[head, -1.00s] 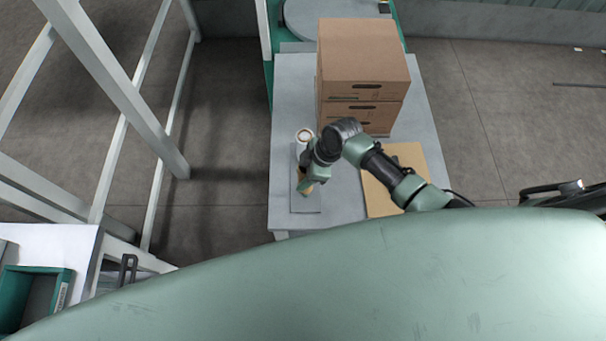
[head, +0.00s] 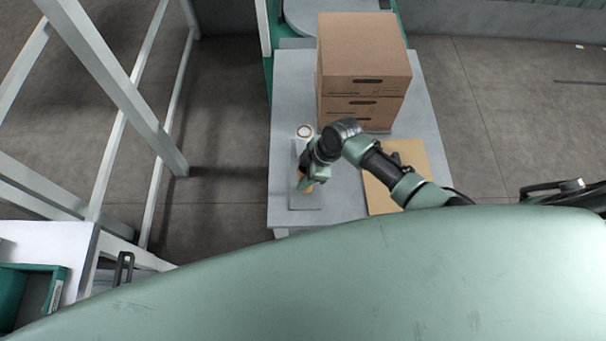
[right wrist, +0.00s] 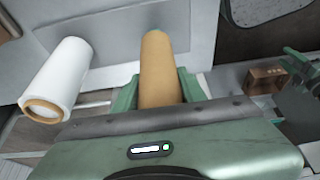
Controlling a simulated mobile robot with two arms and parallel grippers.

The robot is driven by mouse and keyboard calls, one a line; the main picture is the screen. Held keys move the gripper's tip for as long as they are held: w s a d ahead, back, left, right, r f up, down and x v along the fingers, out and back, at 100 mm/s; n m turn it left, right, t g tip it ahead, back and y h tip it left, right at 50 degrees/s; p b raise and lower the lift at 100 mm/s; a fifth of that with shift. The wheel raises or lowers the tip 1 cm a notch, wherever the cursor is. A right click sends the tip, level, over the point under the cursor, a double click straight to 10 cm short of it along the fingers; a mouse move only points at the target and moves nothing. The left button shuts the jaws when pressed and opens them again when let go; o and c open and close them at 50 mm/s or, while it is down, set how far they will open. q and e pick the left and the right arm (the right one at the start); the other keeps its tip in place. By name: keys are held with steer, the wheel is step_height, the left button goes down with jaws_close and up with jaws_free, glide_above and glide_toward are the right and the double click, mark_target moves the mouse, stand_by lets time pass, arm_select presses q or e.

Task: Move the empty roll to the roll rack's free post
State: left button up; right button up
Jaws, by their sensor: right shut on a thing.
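The empty roll, a bare brown core, stands out clearly in the right wrist view (right wrist: 160,72). My right gripper (right wrist: 158,92) is shut on it, with a green finger on each side. In the head view the right gripper (head: 306,182) is over the grey plate of the roll rack (head: 306,202), with only a little of the core showing. A white wrapped roll (head: 304,132) is at the rack's far end; it also shows left of the core in the right wrist view (right wrist: 62,75). The free post cannot be made out. My left gripper is not in view.
The rack is on the left part of a grey table (head: 345,212). Stacked cardboard boxes (head: 362,60) stand at the back, and a flat cardboard sheet (head: 415,155) lies at the right under my arm. A white frame (head: 120,90) stands to the left.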

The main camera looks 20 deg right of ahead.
steer(key=shift+f+b, duration=0.95)
steer(key=shift+f, duration=0.45)
steer(key=o, duration=1.3)
step_height(320, 180, up, 8)
steer(key=p, duration=0.7)
steer(key=shift+r+p, duration=0.1)
steer(key=shift+p, duration=0.2)
